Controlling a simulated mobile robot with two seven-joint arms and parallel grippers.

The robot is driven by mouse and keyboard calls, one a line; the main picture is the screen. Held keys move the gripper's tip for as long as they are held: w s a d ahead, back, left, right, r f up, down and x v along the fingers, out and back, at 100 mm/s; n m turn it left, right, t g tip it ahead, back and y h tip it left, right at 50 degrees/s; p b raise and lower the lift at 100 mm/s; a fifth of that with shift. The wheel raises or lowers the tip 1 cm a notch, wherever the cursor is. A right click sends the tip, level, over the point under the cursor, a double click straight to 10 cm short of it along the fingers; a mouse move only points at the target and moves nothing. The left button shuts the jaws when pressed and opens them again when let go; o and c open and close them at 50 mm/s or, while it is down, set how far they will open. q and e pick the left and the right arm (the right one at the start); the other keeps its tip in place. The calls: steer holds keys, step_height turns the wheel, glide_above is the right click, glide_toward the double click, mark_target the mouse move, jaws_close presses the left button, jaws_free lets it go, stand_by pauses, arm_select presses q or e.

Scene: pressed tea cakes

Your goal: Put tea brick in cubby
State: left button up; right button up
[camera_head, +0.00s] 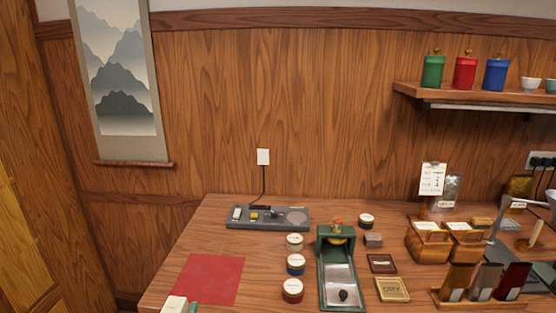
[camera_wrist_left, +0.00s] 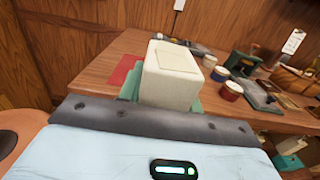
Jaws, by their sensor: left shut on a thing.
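A pale cream block (camera_wrist_left: 170,82), which looks like a wrapped tea brick with a lighter panel on its face, is in my left gripper (camera_wrist_left: 160,98). The teal fingers are shut on it from both sides, and it stands out in front of the wrist. In the head view only the top of the block (camera_head: 174,304) and a bit of a teal finger show at the bottom edge, by the red mat's near edge. A white and teal part at the right of the wrist view may be my right gripper (camera_wrist_left: 288,154); its fingers are unclear. I cannot make out a cubby.
The red mat (camera_head: 208,278) lies bare on the wooden table. Right of it stand several round tins (camera_head: 292,290) and a green press (camera_head: 339,270). A grey device (camera_head: 267,217) lies behind. Packets stand in a wooden rack (camera_head: 478,300) at right. A shelf (camera_head: 480,93) holds canisters.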

arm_select(q)
steer(key=s+r+y, duration=0.1)
steer(key=s, duration=0.8)
steer(key=shift+s+a+r+n, duration=0.25)
steer(key=shift+s+n, duration=0.05)
steer(key=shift+a, duration=0.15)
